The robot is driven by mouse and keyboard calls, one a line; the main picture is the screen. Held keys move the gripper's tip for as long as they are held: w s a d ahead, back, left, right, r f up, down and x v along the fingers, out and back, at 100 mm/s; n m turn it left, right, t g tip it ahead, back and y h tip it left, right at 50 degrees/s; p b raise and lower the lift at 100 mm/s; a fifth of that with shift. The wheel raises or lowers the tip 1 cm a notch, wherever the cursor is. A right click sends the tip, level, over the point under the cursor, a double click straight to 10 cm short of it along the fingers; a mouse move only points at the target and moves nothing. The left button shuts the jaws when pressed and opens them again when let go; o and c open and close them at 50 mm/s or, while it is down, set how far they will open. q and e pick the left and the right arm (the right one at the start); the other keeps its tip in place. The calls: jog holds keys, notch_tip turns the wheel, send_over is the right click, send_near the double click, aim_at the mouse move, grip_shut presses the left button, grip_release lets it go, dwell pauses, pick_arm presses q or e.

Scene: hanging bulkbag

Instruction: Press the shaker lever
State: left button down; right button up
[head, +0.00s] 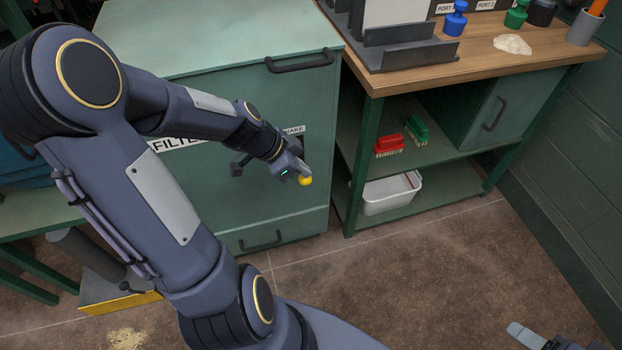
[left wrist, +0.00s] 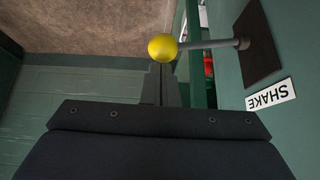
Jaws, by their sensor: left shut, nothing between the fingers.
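The shaker lever is a grey rod with a yellow ball knob (head: 305,181) on the front of the green filter cabinet (head: 215,65). In the left wrist view the knob (left wrist: 162,47) sits at the end of the rod (left wrist: 208,43), which comes out of a dark plate (left wrist: 250,45) beside a "SHAKE" label (left wrist: 271,95). My left gripper (head: 300,172) is shut and empty, its fingertips right at the knob. I cannot tell whether they touch it. In the head view the gripper hides most of the rod. Part of my right gripper (head: 527,335) shows at the bottom right.
A wooden-topped bench (head: 480,50) stands right of the cabinet, with a blue weight (head: 455,20) and powder (head: 512,44) on top. Its shelves hold red (head: 389,146) and green (head: 417,131) brushes and a white bin (head: 388,195).

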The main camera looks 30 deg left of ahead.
pick_arm(q)
notch_tip(320, 180, down, 7)
jog(key=s+d+m+t+y+b, duration=0.1)
jog(key=t+y+b, duration=0.2)
jog(key=b, duration=1.1)
jog(key=shift+s+d+m, duration=0.2)
jog(key=shift+m, duration=0.1)
pick_arm(e)
notch_tip(320, 180, down, 16)
jog(key=shift+d, duration=0.35)
pick_arm(q)
jog(key=shift+f, duration=0.25)
pick_arm(e)
jog(key=shift+s, duration=0.1)
